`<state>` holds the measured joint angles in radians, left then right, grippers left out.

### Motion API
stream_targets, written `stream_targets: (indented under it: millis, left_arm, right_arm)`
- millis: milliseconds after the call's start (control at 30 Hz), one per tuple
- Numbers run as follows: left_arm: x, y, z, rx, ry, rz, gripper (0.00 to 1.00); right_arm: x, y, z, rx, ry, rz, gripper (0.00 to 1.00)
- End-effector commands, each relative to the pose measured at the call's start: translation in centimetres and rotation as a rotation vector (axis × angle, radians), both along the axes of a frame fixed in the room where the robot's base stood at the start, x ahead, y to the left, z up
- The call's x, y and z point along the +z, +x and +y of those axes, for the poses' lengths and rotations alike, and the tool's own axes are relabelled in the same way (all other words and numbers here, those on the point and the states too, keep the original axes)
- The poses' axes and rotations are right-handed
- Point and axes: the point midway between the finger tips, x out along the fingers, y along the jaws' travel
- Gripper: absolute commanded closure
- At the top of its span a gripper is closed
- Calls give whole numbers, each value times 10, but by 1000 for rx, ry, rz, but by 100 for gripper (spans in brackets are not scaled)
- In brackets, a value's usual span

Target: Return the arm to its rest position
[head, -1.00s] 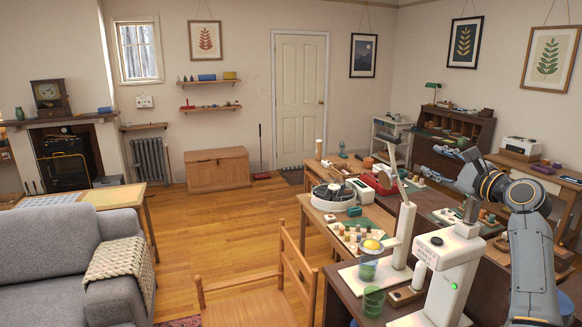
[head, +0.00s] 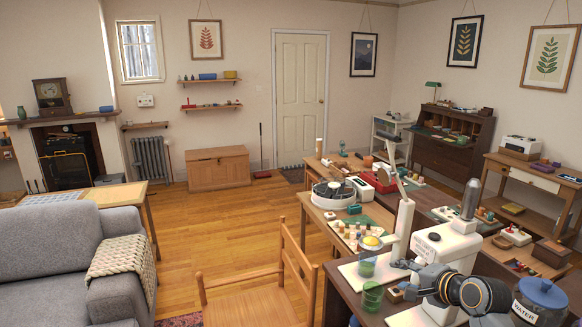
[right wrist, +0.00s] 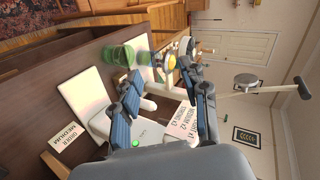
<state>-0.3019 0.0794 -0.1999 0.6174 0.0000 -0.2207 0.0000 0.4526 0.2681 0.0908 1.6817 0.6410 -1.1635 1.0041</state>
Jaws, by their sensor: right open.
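My right gripper (head: 398,276) is low over the near desk, in front of the white machine (head: 452,246), and points left. In the right wrist view its two blue-padded fingers (right wrist: 160,84) are apart, with nothing held between them. A green glass (head: 372,295) stands on the desk just left of the fingertips. I cannot tell whether the fingers touch the machine. My left gripper does not show.
A jar labelled WATER (head: 540,301) with a blue lid stands close to my right forearm. A wooden chair (head: 255,290) is left of the desk. An order card (right wrist: 66,140) lies on the desk.

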Motion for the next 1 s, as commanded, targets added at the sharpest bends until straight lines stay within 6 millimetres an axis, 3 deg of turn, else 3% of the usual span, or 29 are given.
stream_targets:
  millis: [33, 200, 300, 400, 600, 1000]
  left_arm:
    - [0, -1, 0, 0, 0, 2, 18]
    - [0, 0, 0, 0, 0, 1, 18]
    - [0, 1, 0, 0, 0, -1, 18]
    - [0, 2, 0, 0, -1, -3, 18]
    - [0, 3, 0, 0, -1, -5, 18]
    - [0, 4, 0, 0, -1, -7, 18]
  right_arm:
    - [-35, -27, 12, 52, -101, 39, 56]
    - [-120, -121, 39, 256, -434, 144, 56]
    - [-154, -183, 51, 391, -602, 200, 56]
    - [-175, -238, 58, 517, -737, 247, 56]
    - [-188, -313, 64, 694, -893, 306, 56]
    - [-185, -410, 66, 931, -1047, 385, 56]
